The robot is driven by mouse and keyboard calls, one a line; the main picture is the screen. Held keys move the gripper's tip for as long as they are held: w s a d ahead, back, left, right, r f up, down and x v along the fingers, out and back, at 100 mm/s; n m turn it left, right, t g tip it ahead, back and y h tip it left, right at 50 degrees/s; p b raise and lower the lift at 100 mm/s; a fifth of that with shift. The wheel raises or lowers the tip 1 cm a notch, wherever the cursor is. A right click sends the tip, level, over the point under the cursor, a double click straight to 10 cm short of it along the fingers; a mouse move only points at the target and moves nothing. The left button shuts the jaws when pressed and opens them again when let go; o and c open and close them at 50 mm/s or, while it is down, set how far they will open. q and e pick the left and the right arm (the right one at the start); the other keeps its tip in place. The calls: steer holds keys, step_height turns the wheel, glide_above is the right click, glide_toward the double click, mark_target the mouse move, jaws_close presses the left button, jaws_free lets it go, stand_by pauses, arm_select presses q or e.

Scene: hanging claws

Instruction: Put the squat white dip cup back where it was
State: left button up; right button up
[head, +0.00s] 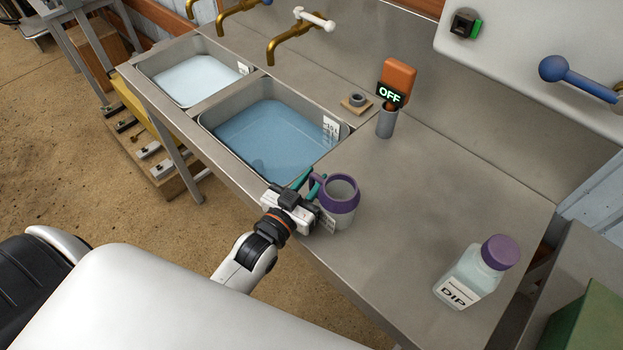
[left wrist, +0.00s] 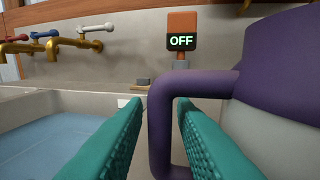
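The squat white dip cup (head: 334,213) has a purple rim band and a purple handle, and stands upright on the metal counter right of the blue-water basin. It fills the right side of the left wrist view (left wrist: 265,135). My left gripper (head: 308,184), with teal fingers, is at the handle on the cup's left side. In the left wrist view the handle's upright bar (left wrist: 161,130) lies between the two fingers, with narrow gaps showing beside it. The fingers look open around it. My right gripper is not in view.
A bottle labelled DIP (head: 468,278) with a purple lid stands at the counter's right. An orange OFF sign (head: 398,80) stands in a grey holder behind the cup. A blue-water basin (head: 270,130) and a pale one (head: 190,80) lie left. Counter between cup and bottle is clear.

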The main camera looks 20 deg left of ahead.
arm_select(q)
steer(key=shift+o, duration=0.5)
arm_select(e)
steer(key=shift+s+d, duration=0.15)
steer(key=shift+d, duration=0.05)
